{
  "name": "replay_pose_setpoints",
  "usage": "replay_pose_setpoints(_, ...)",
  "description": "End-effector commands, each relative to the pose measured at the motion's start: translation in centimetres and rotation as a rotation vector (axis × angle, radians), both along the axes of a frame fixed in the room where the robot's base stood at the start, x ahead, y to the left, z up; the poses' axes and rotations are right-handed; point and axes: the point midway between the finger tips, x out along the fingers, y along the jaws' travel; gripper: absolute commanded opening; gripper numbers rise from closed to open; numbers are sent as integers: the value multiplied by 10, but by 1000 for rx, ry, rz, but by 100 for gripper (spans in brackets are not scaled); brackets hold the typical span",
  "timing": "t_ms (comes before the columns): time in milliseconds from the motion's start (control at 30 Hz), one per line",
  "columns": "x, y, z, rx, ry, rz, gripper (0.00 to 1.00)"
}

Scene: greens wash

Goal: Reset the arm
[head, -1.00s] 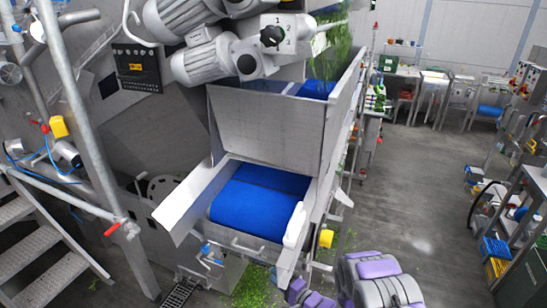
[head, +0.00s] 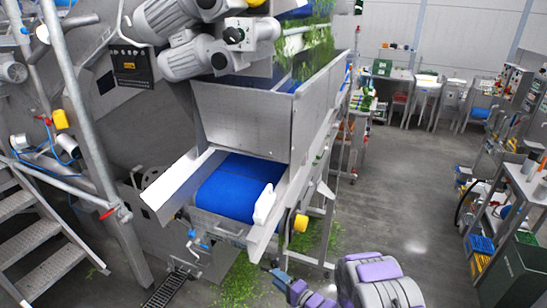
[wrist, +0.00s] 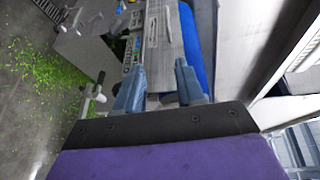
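My gripper (wrist: 158,84) shows in the wrist view with two blue-grey fingers spread apart. Nothing is held between them; the conveyor machine's grey metal side lies beyond. In the head view, my arm (head: 378,284), grey with purple covers, is at the bottom right of centre. It reaches left and low, in front of the machine. Its blue-grey end shows small near the floor greens, too small to judge the fingers there.
The machine's blue belt (head: 235,187) sits between metal side walls, with a yellow knob (head: 301,223) beside it. Chopped greens (head: 240,280) litter the floor below. Metal stairs (head: 30,240) stand left. Open floor (head: 400,190) lies right, with a loaded cart (head: 520,190) at the far right.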

Motion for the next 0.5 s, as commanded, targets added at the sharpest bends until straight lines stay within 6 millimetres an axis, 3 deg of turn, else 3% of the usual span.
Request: replay_pose_setpoints(500, 33, -59, 6, -404, -13, -71, 38)
